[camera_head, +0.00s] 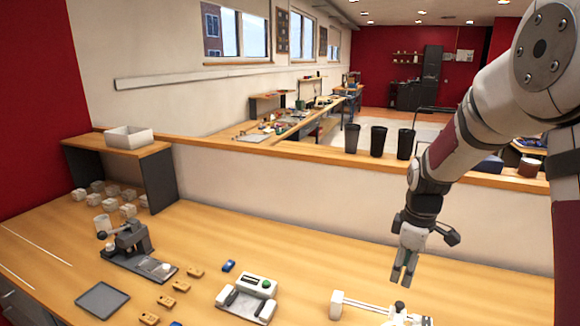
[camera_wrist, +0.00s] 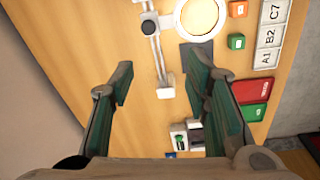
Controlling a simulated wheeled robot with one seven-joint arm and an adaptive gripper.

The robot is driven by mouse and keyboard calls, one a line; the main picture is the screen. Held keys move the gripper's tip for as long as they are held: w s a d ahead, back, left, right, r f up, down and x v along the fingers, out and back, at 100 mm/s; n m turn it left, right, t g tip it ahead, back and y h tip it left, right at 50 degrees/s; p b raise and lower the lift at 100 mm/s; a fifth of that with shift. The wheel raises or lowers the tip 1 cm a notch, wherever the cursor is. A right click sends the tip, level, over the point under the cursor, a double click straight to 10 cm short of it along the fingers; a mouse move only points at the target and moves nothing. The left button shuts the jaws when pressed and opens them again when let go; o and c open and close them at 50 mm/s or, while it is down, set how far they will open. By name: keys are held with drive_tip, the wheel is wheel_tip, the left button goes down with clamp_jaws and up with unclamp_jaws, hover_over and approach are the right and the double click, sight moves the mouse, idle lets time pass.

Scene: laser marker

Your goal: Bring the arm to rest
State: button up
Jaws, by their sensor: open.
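My gripper (camera_head: 402,276) hangs from my arm at the right in the head view, fingers pointing down above the wooden table.
A white two-handled device with a green button (camera_head: 249,297), a black stand-like machine (camera_head: 135,250), a grey tray (camera_head: 102,299) and small wooden pieces (camera_head: 167,301) stand left on the table (camera_head: 330,260). A low white wall (camera_head: 300,185) runs behind.

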drive_tip(key=s+a+r+m+t, duration=0.1)
drive_tip(key=s+a+r+m, duration=0.2)
drive_tip(key=s+r, duration=0.35)
drive_tip(key=s+a+r+m+t, duration=0.1)
drive_tip(key=s+a+r+m, duration=0.15)
drive_tip(key=s+r, duration=0.4)
drive_tip(key=s+a+r+m+t, duration=0.1)
drive_tip(key=s+r+m, duration=0.1)
drive_tip(key=s, duration=0.4)
drive_tip(key=s+a+r+m+t, duration=0.1)
drive_tip(key=s+r+m, duration=0.1)
drive_tip(key=s, duration=0.4)
drive_tip(key=shift+a+r+m+t+b, duration=0.3)
drive_tip(key=shift+m+b, duration=0.15)
drive_tip(key=shift+m, duration=0.4)
drive_tip(key=shift+s+a, duration=0.1)
